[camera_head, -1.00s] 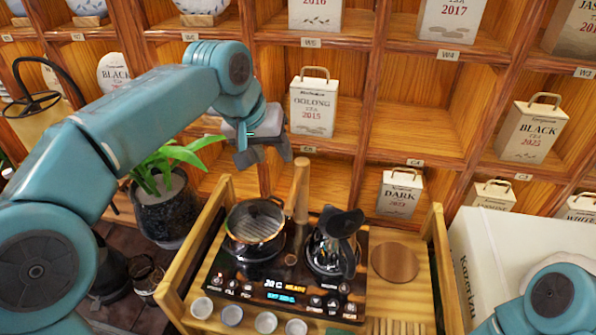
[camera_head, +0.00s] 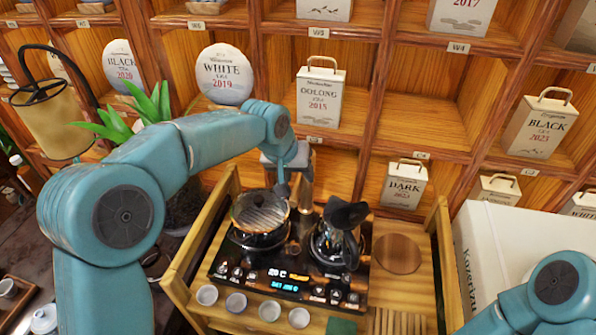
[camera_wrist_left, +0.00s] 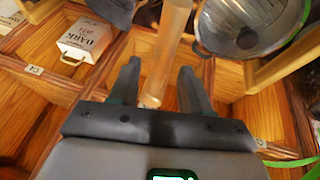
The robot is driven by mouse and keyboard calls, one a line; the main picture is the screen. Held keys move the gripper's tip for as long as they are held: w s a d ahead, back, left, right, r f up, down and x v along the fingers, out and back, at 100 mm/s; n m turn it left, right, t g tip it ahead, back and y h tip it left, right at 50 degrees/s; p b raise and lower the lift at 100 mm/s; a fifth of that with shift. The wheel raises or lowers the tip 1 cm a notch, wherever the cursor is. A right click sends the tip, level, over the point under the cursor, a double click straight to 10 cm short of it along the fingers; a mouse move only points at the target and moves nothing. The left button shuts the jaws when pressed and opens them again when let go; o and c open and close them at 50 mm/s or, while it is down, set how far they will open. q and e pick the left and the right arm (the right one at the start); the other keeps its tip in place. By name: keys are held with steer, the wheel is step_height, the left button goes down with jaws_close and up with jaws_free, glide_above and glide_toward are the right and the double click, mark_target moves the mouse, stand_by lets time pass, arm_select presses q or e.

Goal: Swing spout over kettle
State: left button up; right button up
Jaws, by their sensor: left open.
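A light wooden post (camera_head: 306,188), apparently the spout's stand, rises behind the stove; I cannot make out a separate spout arm. A glass kettle (camera_head: 333,250) with a black top and handle sits on the right burner. A pot (camera_head: 260,212) with a ribbed top sits on the left burner. My left gripper (camera_head: 293,187) is open at the post, above the back of the stove. In the left wrist view the post (camera_wrist_left: 166,48) runs between the two open fingers (camera_wrist_left: 158,72); contact cannot be told. My right gripper is out of view.
The black stove panel (camera_head: 283,283) lies in a wooden tray with raised sides (camera_head: 195,240). Several small cups (camera_head: 236,303) line its front. A round wooden disc (camera_head: 397,254) lies right of the kettle. Shelves with tea boxes (camera_head: 320,95) stand close behind. A plant is at left.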

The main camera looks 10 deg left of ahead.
arm_select(q)
steer(key=shift+w+f, duration=0.2)
steer(key=shift+f, duration=0.2)
steer(key=shift+d, duration=0.1)
jaws_close()
